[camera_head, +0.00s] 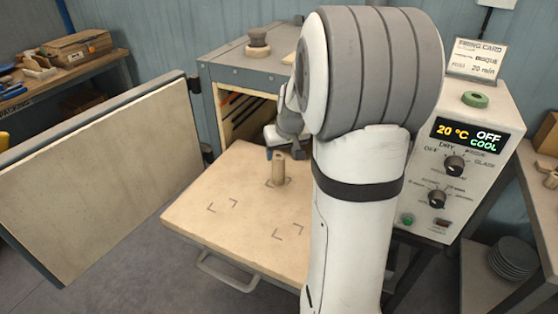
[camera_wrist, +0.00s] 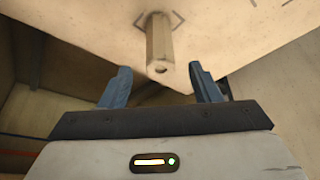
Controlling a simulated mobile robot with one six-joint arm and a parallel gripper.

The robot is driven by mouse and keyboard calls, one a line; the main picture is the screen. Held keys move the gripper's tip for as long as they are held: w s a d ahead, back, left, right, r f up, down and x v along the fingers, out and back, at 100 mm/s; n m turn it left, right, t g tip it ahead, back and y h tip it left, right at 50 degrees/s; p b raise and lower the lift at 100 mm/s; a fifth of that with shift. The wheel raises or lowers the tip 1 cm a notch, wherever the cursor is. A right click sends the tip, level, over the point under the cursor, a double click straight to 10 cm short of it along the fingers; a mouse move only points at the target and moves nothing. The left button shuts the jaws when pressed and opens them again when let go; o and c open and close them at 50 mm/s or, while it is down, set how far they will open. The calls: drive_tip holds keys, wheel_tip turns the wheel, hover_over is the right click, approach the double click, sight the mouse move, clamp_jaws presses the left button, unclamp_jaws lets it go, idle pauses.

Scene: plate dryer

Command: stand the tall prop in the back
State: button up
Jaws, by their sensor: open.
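The tall prop (camera_head: 279,171) is a slim beige post. It stands upright on the pale slab (camera_head: 190,215) in front of the open kiln, near the slab's back edge. Dark marks show around its foot. In the wrist view the prop (camera_wrist: 160,42) points its end, with a small hole, toward my gripper (camera_wrist: 162,88). The gripper is open, with one blue finger on each side, and the prop's end is just beyond the gap, apart from both fingers. In the head view my gripper (camera_head: 269,154) is partly hidden by my arm.
Two sets of corner marks (camera_head: 222,205) (camera_head: 288,232) on the slab's front are bare. The kiln (camera_head: 255,72) is open behind it, with its door (camera_head: 100,185) swung out left. The control box (camera_head: 460,165) stands right, reading 20 °C, OFF, COOL.

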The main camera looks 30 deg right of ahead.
drive_tip(key=s+a+r+g, duration=0.1)
drive_tip(key=s+a, duration=0.7)
drive_tip(key=s, duration=0.3)
drive_tip(key=s+a+r+n+g, duration=0.1)
drive_tip(key=s+a+r, duration=0.1)
drive_tip(key=s+a, duration=0.6)
drive_tip(key=s, duration=0.3)
drive_tip(key=shift+s+r+y, duration=0.3)
